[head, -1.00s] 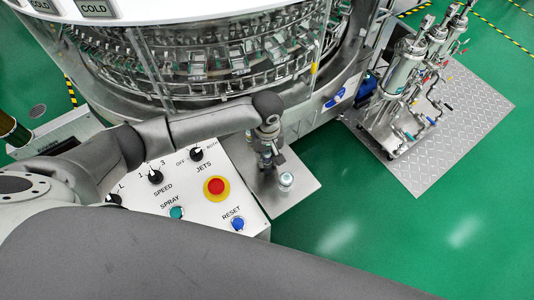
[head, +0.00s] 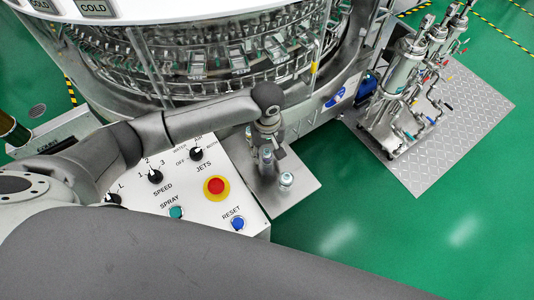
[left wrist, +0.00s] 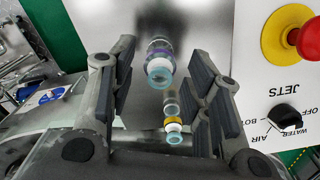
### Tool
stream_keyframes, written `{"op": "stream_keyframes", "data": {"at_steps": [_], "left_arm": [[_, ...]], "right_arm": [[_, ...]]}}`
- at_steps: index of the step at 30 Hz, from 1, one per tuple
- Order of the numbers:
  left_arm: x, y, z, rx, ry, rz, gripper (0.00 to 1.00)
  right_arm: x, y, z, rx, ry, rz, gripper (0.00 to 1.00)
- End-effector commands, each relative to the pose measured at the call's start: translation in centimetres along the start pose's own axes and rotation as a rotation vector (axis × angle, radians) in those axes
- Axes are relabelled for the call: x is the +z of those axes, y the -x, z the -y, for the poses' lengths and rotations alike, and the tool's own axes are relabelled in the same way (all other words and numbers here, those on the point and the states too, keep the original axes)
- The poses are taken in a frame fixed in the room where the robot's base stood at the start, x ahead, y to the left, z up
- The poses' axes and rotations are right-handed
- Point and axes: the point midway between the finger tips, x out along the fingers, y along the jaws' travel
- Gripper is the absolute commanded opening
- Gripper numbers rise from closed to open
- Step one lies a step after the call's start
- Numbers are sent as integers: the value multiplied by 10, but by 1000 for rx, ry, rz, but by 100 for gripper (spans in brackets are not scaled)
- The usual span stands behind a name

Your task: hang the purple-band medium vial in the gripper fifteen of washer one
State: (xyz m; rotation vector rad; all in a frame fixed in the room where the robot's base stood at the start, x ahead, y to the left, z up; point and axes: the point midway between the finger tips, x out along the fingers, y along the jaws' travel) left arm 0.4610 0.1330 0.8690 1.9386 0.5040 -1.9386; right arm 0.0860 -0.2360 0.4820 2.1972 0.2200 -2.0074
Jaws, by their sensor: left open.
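The purple-band vial (left wrist: 160,62) stands on the steel shelf in the left wrist view, its pale blue top toward the camera. My left gripper (left wrist: 160,58) is open, with one dark-padded finger on each side of this vial; I cannot tell whether either touches it. A yellow-band vial (left wrist: 172,128) stands close by, nearer the right finger. In the head view my left gripper (head: 268,150) points down over the shelf. A vial (head: 286,180) stands beside it; its band colour is too small to tell. Washer one's carousel (head: 215,60) shows many clamps; number fifteen cannot be picked out.
The control panel (head: 210,205) with its red stop button (head: 215,186) lies left of the shelf (head: 295,195). The washer's clear guard and metal rim stand behind. A filter skid (head: 420,90) stands on a plate at right. Green floor is free in front.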

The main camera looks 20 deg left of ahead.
Motion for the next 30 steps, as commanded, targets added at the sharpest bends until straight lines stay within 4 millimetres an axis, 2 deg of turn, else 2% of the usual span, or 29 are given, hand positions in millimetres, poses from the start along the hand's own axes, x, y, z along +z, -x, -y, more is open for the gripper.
{"op": "stream_keyframes", "data": {"at_steps": [6, 13, 18, 30], "left_arm": [[-1, 49, -1, 4, -1, -3, 45], [0, 84, -1, 2, -1, -2, 45], [0, 93, 0, 0, 0, 0, 45], [0, 93, 0, 0, -1, 1, 45]], "right_arm": [[0, -4, 0, 0, 0, -1, 36], [0, -6, 0, 0, 0, -1, 36], [0, -6, 0, 0, 0, -1, 36], [-4, -6, -1, 1, 0, -6, 36]]}}
